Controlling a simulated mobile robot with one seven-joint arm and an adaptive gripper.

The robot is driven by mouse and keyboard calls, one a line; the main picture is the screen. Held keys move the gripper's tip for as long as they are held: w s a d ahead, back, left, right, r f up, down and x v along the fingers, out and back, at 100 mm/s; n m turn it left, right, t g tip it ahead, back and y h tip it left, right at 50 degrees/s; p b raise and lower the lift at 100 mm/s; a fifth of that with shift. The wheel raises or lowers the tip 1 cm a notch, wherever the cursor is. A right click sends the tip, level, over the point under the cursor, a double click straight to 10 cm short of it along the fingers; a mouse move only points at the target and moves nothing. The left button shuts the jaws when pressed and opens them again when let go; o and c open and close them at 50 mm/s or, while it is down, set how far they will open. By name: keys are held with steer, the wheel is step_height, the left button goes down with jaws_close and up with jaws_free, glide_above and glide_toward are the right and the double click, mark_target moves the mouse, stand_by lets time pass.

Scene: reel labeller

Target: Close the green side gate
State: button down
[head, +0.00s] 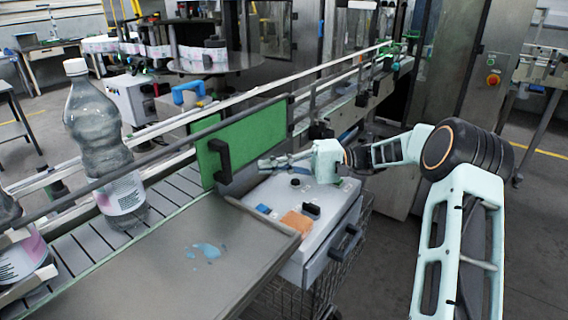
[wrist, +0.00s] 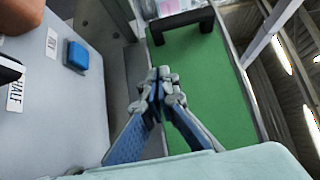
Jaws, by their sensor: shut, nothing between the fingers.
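The green side gate (head: 252,142) stands upright beside the conveyor, behind the grey worktop. A black handle (head: 220,161) is on its left end. I cannot tell whether the gate is fully shut. My gripper (head: 264,164) is shut and empty, just in front of the green panel and to the right of the handle. In the wrist view the green panel (wrist: 205,75) lies behind my shut fingertips (wrist: 162,82), and the black handle (wrist: 182,20) shows at the top, beyond them. I cannot tell whether the fingers touch the panel.
A large bottle (head: 100,140) stands on the conveyor at the left. The grey worktop (head: 150,265) has a blue smear on it. A white cabinet (head: 325,245) with a blue block (wrist: 77,56) on top stands below my arm. The floor at the right is free.

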mark_target(229, 184)
steer(key=a, duration=0.3)
steer(key=shift+s+a+p, duration=0.3)
steer(key=shift+s+a, duration=0.05)
steer(key=shift+a, duration=0.05)
steer(key=shift+s+a, duration=0.5)
steer(key=shift+s, duration=0.3)
steer(key=shift+s+a, duration=0.5)
steer(key=shift+s, duration=0.15)
steer(key=shift+s+a+f, duration=0.1)
steer(key=shift+s+a, duration=0.2)
steer(key=shift+s, duration=0.05)
steer(key=s+a, duration=0.2)
steer(key=shift+s, duration=0.4)
steer(key=shift+w, duration=0.1)
